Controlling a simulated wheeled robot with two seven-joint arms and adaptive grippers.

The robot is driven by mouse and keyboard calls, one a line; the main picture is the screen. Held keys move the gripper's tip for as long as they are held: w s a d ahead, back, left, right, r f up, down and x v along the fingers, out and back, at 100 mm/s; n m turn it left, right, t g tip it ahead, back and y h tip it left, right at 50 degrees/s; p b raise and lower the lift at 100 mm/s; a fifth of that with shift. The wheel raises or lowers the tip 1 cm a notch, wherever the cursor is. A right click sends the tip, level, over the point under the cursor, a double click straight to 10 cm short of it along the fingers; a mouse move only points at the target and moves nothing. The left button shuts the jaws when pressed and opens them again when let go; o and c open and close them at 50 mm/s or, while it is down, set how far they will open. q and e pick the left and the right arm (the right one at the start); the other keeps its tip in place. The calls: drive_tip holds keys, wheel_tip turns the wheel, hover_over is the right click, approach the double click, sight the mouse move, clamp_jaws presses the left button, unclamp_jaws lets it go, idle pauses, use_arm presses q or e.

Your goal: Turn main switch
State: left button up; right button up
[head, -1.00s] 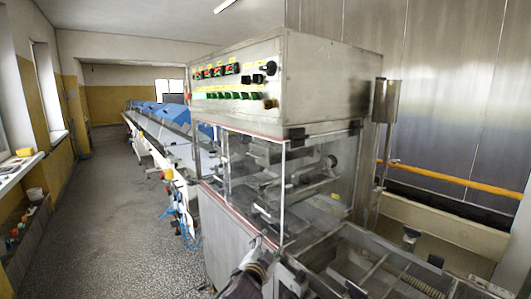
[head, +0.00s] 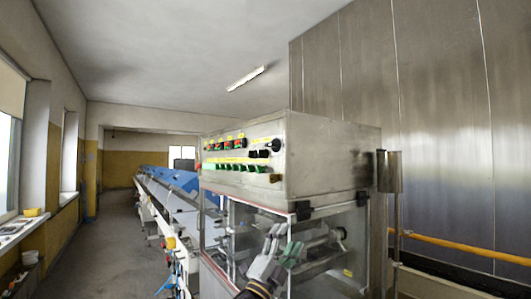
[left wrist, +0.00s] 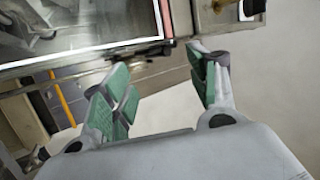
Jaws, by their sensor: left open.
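The metal control box (head: 330,150) carries a panel of switches at its upper front. A large round black knob (head: 277,145), which looks like the main switch, sits at the panel's upper right. My left gripper (head: 282,244) is below the panel, in front of the clear guard, apart from the knob. It is open and empty. In the left wrist view its green-padded fingers (left wrist: 158,76) are spread apart, with a black part (left wrist: 254,8) at the top right edge; I cannot tell which control that is. My right gripper is not in view.
Below the box is a clear guard (head: 230,222) with rollers behind it. A metal cylinder on a post (head: 390,172) stands at the right, before an orange rail (head: 460,247). A long conveyor (head: 165,200) runs back at left, beside open floor (head: 105,250).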

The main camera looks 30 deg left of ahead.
use_arm(q)
drive_tip(key=s+d+r+m+g+h, duration=0.2)
drive_tip(key=r+m+g+h, duration=0.2)
drive_tip(key=r+m+h, duration=0.65)
drive_tip(key=s+d+r+m+g+h, duration=0.15)
drive_tip(key=r+m+g+h, duration=0.5)
drive_tip(key=m, duration=0.65)
drive_tip(key=m+t+y, duration=0.1)
drive_tip(key=t+y, duration=0.1)
drive_tip(key=y, duration=1)
approach(272, 145)
drive_tip(key=a+p+x, duration=0.2)
drive_tip(key=p+x, duration=0.1)
drive_tip(key=x, duration=0.6)
drive_tip(key=shift+w+r+p, duration=0.35)
drive_tip(key=shift+w+p, duration=0.05)
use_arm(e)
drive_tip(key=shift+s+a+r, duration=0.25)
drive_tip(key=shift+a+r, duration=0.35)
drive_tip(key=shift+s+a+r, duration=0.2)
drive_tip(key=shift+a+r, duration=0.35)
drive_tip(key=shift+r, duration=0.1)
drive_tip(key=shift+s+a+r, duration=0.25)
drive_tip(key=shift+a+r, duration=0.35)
